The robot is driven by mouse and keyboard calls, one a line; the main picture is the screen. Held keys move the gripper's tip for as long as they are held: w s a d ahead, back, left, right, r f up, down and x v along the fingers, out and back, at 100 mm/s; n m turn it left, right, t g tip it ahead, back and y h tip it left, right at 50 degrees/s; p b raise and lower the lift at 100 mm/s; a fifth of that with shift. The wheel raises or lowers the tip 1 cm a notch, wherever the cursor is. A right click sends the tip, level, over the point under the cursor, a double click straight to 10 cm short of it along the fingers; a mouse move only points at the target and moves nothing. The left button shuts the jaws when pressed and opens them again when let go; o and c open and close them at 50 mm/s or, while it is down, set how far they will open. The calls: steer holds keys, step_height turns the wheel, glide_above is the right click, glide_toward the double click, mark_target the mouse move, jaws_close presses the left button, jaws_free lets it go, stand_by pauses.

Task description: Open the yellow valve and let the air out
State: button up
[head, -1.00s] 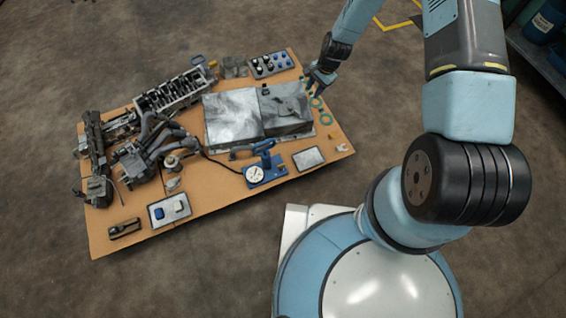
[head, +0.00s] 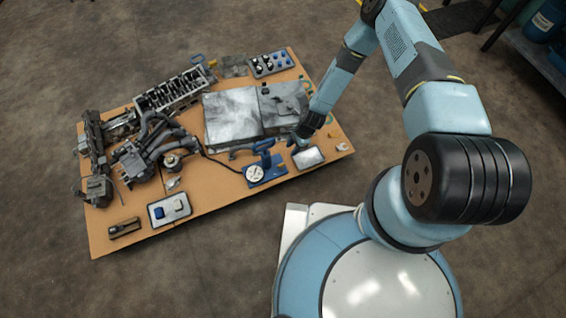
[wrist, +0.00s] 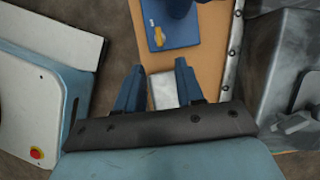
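The yellow valve (wrist: 158,36) is a small yellow handle on a blue base plate at the top of the wrist view. This plate belongs to the blue gauge device (head: 264,168) with a round white dial at the table's near side in the head view; the valve is too small to make out there. My gripper (wrist: 160,65) is open and empty, its two blue fingers apart and short of the blue plate. In the head view my gripper (head: 296,138) hangs over the table, right of the gauge device and by the small tray.
A small light tray (head: 308,157) lies right of the gauge device; part of it shows between my fingers. A large grey metal block (head: 234,118) stands behind. Engine parts (head: 145,152) crowd the left of the table (head: 215,200).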

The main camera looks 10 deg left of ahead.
mark_target(282, 164)
steer(key=x, duration=1.3)
steer(key=shift+s+r, duration=0.1)
steer(key=shift+c, duration=0.4)
jaws_close()
steer(key=shift+d, duration=0.1)
